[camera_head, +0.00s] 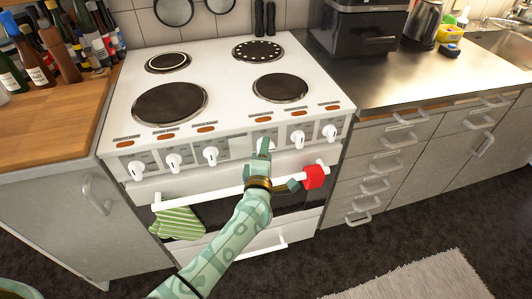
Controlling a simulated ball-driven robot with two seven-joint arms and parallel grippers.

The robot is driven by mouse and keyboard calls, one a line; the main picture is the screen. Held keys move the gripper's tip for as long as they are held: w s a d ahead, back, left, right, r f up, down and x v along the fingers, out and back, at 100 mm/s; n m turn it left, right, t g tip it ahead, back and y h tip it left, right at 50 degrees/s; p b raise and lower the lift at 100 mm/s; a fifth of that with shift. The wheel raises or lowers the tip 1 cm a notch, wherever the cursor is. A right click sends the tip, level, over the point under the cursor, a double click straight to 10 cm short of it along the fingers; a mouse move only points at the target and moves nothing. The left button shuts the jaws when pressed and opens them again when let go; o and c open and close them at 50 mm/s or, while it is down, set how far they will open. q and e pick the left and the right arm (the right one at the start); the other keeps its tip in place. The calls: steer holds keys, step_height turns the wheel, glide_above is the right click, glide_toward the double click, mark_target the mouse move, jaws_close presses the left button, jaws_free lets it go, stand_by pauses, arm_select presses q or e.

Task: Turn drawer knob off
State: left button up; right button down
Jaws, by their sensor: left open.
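The white cooker (226,125) has a row of white knobs along its front panel. Three knobs are on the left: the first (136,169), second (173,162) and third (210,155). On the right are the fourth knob (265,140), the fifth knob (297,137) and the rightmost knob (329,132). I cannot tell which one is the drawer knob. My left gripper (280,165) is open, in front of the fourth knob. One finger overlaps that knob's lower part; I cannot tell if they touch. My right gripper is not in view.
The oven handle (225,191) runs below the knobs, with a green striped mitt (177,222) and a red item (313,177) on it. Hot plates (170,103) on top are bare. Bottles (45,55) crowd the left counter; the right steel counter (375,80) is mostly clear.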

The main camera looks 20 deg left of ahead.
arm_select(q)
steer(key=shift+w, duration=0.15)
steer(key=c, duration=0.7)
